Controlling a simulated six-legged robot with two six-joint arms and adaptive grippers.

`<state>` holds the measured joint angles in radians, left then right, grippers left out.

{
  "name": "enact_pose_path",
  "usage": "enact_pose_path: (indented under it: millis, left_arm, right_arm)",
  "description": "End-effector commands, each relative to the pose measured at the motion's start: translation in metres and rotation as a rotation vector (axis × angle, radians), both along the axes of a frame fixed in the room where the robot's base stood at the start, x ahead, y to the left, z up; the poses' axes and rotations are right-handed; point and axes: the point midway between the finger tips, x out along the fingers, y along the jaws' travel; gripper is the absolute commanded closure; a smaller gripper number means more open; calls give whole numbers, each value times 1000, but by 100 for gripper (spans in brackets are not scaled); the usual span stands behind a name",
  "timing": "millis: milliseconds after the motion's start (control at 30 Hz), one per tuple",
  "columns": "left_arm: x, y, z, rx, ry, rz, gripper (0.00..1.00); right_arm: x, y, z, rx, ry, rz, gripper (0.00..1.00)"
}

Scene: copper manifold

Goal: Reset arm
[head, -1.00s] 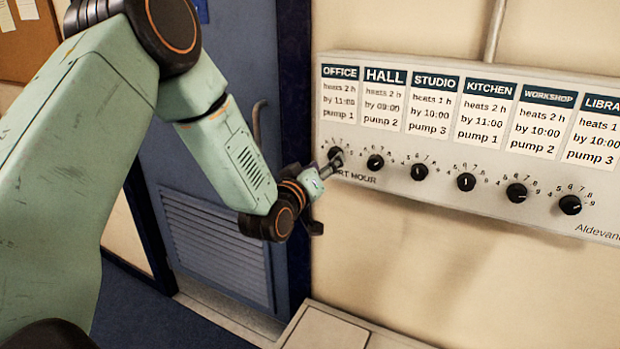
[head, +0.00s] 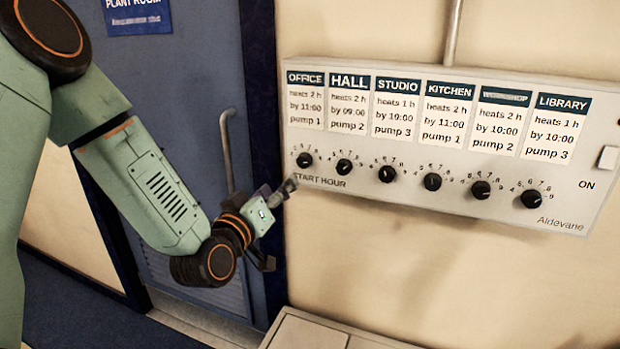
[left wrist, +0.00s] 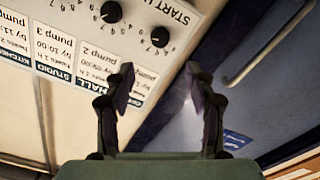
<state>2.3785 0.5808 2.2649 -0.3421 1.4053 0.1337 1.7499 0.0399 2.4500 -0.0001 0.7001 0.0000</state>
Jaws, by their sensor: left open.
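My left gripper (head: 278,193) is open and empty in the head view, just left of and below the first knob at the panel's left end, apart from it. In the left wrist view its two fingers (left wrist: 160,90) stand apart with nothing between them. The control panel (head: 420,205) hangs on the wall with a row of black knobs. The OFFICE knob (head: 305,160) is nearest to the gripper; the HALL knob (head: 344,166) is to its right. The right gripper is not in view.
The blue door (head: 190,95) with a long handle (head: 227,150) stands behind my left arm. A pale box top (head: 315,330) lies below the panel. A white switch (head: 607,157) marked ON is at the panel's right end. The wall below the panel is clear.

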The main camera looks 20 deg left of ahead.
Motion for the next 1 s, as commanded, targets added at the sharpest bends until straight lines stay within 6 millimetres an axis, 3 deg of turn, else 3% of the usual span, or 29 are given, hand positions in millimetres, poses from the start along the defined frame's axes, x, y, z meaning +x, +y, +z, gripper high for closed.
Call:
enact_pose_path:
  millis: [167,300,467,667,867,1000]
  left_arm:
    - [0,-1,-2,5,9,-3,45]
    - [-6,-7,-33,15,152,-21,45]
    - [-41,-34,-132,64,462,-93,45]
    - [-106,-58,-247,123,785,-173,45]
    - [-190,-75,-349,184,1087,-251,45]
    - [-257,-82,-413,233,1289,-309,45]
  right_arm:
    - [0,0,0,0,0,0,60]
    - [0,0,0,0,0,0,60]
    - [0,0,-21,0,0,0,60]
    - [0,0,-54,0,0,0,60]
    - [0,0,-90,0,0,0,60]
    - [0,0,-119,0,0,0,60]
